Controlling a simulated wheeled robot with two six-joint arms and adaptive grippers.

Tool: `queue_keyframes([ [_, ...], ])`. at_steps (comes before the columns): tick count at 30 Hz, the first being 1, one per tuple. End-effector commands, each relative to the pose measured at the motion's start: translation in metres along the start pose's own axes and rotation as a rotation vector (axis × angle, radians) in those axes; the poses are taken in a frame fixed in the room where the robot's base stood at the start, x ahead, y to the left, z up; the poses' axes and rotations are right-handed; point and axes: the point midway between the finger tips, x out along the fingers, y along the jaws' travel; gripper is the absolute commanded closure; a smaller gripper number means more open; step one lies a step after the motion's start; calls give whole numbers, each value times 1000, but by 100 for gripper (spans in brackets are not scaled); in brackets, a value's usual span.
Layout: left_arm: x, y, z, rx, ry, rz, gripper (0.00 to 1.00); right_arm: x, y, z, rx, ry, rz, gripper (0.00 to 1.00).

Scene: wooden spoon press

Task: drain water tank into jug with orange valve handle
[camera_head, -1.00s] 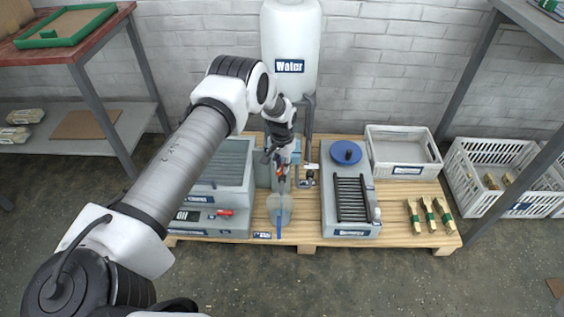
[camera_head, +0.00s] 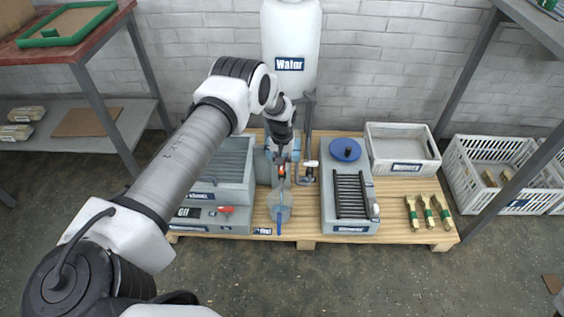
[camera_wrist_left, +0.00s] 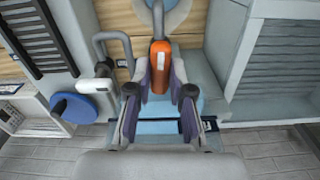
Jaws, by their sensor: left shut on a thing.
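The white water tank (camera_head: 291,35) with a dark "Water" label stands at the back. A grey pipe (camera_head: 309,120) runs down beside it to a small tap with a white part (camera_head: 310,164), which also shows in the left wrist view (camera_wrist_left: 95,86). My left gripper (camera_head: 282,167) is shut on an orange handle (camera_wrist_left: 160,62) with a grey rod beyond it. I cannot tell what the rod joins. A pale, see-through jug-like vessel with a blue strip (camera_head: 280,207) is just in front of the gripper. The arm partly hides the area behind.
A grey machine with a ridged top (camera_head: 221,160) is on the left of the wooden platform (camera_head: 395,222). A unit with a black grille and a blue round lid (camera_head: 346,150) is on the right.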

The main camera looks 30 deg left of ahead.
Motion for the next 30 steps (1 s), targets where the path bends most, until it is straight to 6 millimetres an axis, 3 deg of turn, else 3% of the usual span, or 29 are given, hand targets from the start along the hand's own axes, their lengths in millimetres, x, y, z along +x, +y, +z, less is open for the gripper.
queue_keyframes([
  [6, 1, 0, 1, 1, -2, -1, 100, 0, 0, 0, 0, 0, 0, 60],
  [7, 1, 0, 1, 1, -2, -1, 69, 0, 0, 0, 0, 0, 0, 60],
  [8, 1, 0, 1, 1, -2, -1, 58, 0, 0, 0, 0, 0, 0, 60],
  [9, 1, 0, 1, 2, -1, -1, 54, 0, 0, 0, 0, 0, 0, 60],
  [20, -7, 0, 0, 2, 0, 0, 54, 0, 0, 0, 0, 0, 0, 60],
  [23, -24, 0, -1, 2, 1, 1, 54, 0, 0, 0, 0, 0, 0, 60],
  [30, -85, 0, -1, 1, 1, 2, 54, 0, 0, 0, 0, 0, 0, 60],
])
